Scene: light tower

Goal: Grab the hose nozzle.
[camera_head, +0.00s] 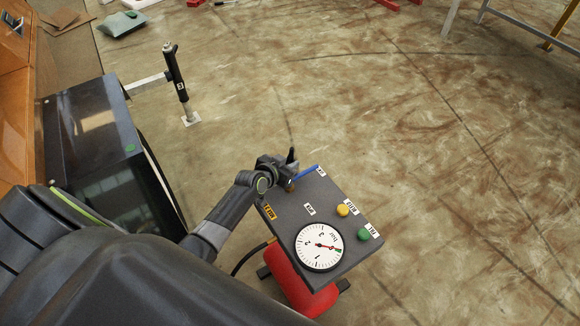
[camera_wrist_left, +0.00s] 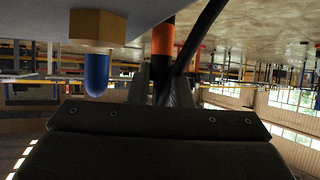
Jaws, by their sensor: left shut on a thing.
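The left gripper (camera_head: 284,168) is at the upper left corner of the dark panel box (camera_head: 330,205), beside the blue lever (camera_head: 309,172). In the left wrist view my gripper's fingers (camera_wrist_left: 160,85) are shut on a dark, slim piece with an orange band (camera_wrist_left: 163,40), which looks like the hose nozzle. Its held part is mostly hidden by the fingers. A black hose (camera_wrist_left: 203,32) runs up beside it. A blue rounded tip (camera_wrist_left: 97,76) under a brass hexagonal fitting (camera_wrist_left: 98,28) hangs just left, apart from the fingers. My right gripper is out of view.
The panel carries a round gauge (camera_head: 319,247), a yellow knob (camera_head: 343,210) and a green knob (camera_head: 363,235). A red tank (camera_head: 297,283) is beneath. A black stand (camera_head: 178,80) is at upper left. Floor to the right is clear.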

